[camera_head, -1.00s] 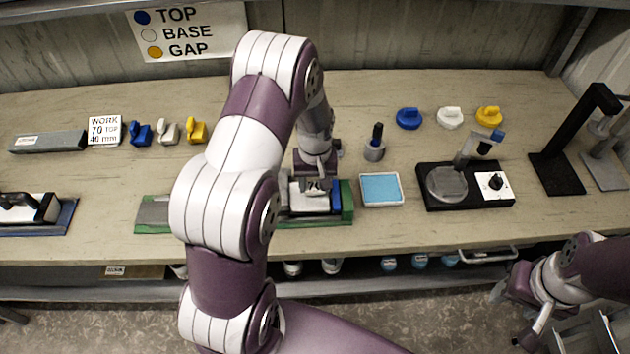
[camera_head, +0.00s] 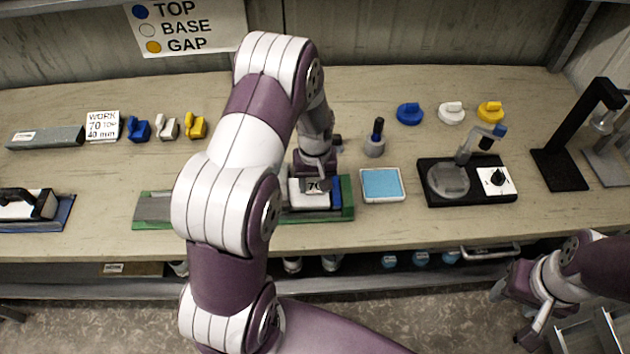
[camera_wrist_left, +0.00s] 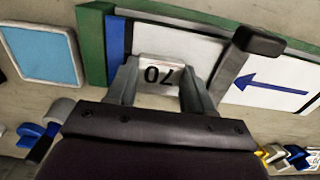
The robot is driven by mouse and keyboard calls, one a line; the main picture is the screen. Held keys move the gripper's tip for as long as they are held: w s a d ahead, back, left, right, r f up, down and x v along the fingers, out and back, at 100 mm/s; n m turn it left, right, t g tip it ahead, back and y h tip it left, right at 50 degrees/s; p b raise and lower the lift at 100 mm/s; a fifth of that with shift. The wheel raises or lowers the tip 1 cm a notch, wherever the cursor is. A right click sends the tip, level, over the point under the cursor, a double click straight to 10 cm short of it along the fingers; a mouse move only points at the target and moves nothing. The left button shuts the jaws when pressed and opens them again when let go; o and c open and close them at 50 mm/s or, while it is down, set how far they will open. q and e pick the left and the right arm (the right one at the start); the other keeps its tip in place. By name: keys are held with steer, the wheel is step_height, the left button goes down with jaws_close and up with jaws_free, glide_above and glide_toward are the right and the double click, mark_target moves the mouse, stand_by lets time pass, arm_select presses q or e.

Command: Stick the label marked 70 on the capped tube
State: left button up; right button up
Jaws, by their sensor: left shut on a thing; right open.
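A white tube (camera_wrist_left: 260,88) with a blue arrow lies in a green cradle (camera_wrist_left: 94,52). Its blue cap (camera_wrist_left: 117,48) is at one end; in the head view the cap (camera_head: 336,192) is at the cradle's right end. My left gripper (camera_head: 316,182) is over the tube near the cap. It is shut on the white label marked 70 (camera_wrist_left: 160,75), held between its fingers in the left wrist view. I cannot tell whether the label touches the tube. My left arm hides the cradle's middle. My right gripper (camera_head: 522,315) is open and empty, low at the right.
Further right is a black device with a dial (camera_head: 498,180). Loose caps (camera_head: 451,112) lie behind. A work card (camera_head: 103,126) stands at left.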

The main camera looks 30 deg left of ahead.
arm_select(q)
steer(key=o, duration=1.4)
steer(key=shift+r, duration=0.15)
step_height(320, 180, up, 7)
steer(key=p, duration=0.6)
